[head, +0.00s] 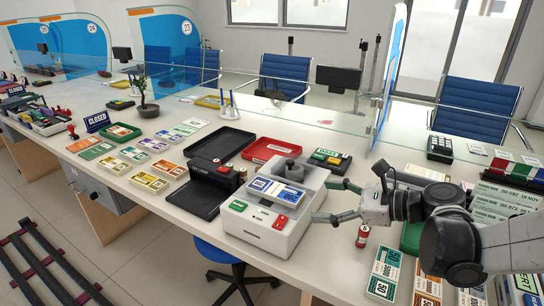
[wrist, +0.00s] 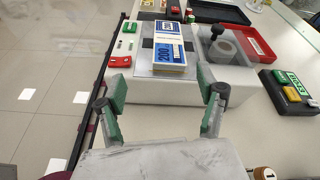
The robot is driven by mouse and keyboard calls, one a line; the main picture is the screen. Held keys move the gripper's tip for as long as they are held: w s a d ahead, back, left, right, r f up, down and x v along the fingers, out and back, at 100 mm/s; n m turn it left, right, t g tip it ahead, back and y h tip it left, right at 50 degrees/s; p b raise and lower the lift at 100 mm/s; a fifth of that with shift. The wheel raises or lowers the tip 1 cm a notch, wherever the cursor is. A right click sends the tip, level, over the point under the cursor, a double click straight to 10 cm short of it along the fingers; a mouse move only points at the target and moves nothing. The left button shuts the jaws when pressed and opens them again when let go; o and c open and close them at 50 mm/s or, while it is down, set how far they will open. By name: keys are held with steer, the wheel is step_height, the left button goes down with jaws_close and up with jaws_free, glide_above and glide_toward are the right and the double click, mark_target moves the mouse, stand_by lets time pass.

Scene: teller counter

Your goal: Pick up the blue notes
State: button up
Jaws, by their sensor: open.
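The blue notes (head: 275,189) are a banded blue and white stack lying on top of a white counting machine (head: 262,232). The notes also show in the wrist view (wrist: 169,45), marked 200, near the top middle. My gripper (head: 328,201) is open and empty, just right of the machine in the head view. In the wrist view my gripper (wrist: 162,88) has its green-padded fingers spread wide, one to each side below the notes. The fingers are apart from the stack.
A round grey part (head: 287,170) stands on the machine behind the notes. A glass screen (head: 390,75) rises behind.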

steer(key=w+d+f+m+y+b, duration=0.1)
steer(key=m+y, duration=0.1)
steer(key=b, duration=0.2)
glide_toward(272, 188)
steer(key=shift+w+a+f+m+t, duration=0.15)
steer(key=shift+a, duration=0.35)
steer(key=shift+w+a+f+m+t, duration=0.15)
steer(key=shift+a+f, duration=0.05)
steer(key=shift+a, duration=0.25)
steer(key=shift+b+x, duration=0.75)
steer(key=shift+x, duration=1.9)
steer(key=shift+d, duration=0.1)
steer(key=c, duration=1.4)
steer(key=shift+o, duration=0.2)
